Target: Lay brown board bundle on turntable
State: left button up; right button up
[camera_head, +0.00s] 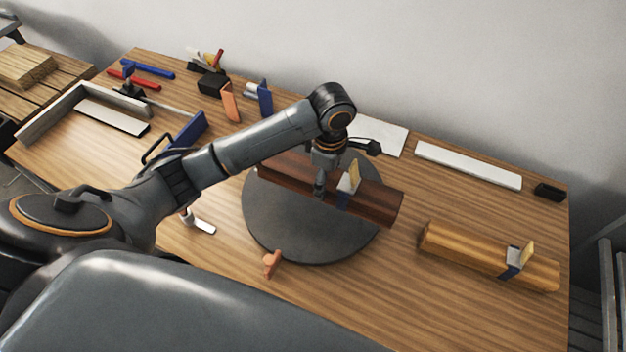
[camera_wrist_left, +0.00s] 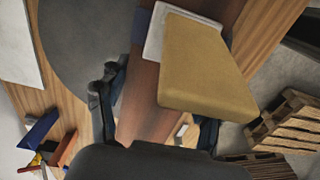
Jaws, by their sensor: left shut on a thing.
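The brown board bundle (camera_head: 376,200) is a long dark reddish-brown block with a blue band and a white and yellow tag around its middle. My left gripper (camera_head: 321,190) points down and is shut on the bundle, left of the tag. In the left wrist view the bundle (camera_wrist_left: 150,104) runs between the fingers, with the yellow tag block (camera_wrist_left: 203,68) close by. My right gripper is not in view.
A lighter wooden bundle (camera_head: 460,250) with a similar tag lies to the right on the table. An orange clamp (camera_head: 271,264) sits at the turntable's front edge. White strips (camera_head: 468,166), a dark block (camera_head: 550,192) and tools (camera_head: 148,68) lie along the back. The front right is clear.

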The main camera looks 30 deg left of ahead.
aim_at(315, 174)
pick_arm(q)
jog(key=w+a+f, duration=0.2)
jog(key=a+f, duration=0.1)
jog(key=w+a+f+p, duration=0.1)
jog(key=f, duration=0.1)
jog(key=shift+w+a+f, duration=0.1)
jog(key=shift+w+a, duration=0.05)
jog(key=shift+a, duration=0.25)
jog(key=shift+w+a+f, duration=0.15)
jog(key=shift+a+f, duration=0.15)
jog(key=shift+f, duration=0.15)
notch_tip(315, 174, down, 3)
jog(key=shift+a+r, duration=0.1)
jog(key=shift+w+f, duration=0.1)
jog(key=shift+f, duration=0.2)
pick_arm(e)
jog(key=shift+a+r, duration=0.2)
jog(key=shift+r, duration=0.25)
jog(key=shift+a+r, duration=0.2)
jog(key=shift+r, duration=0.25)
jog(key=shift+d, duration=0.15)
pick_arm(q)
jog(key=o, duration=1.8)
jog(key=shift+f, duration=0.15)
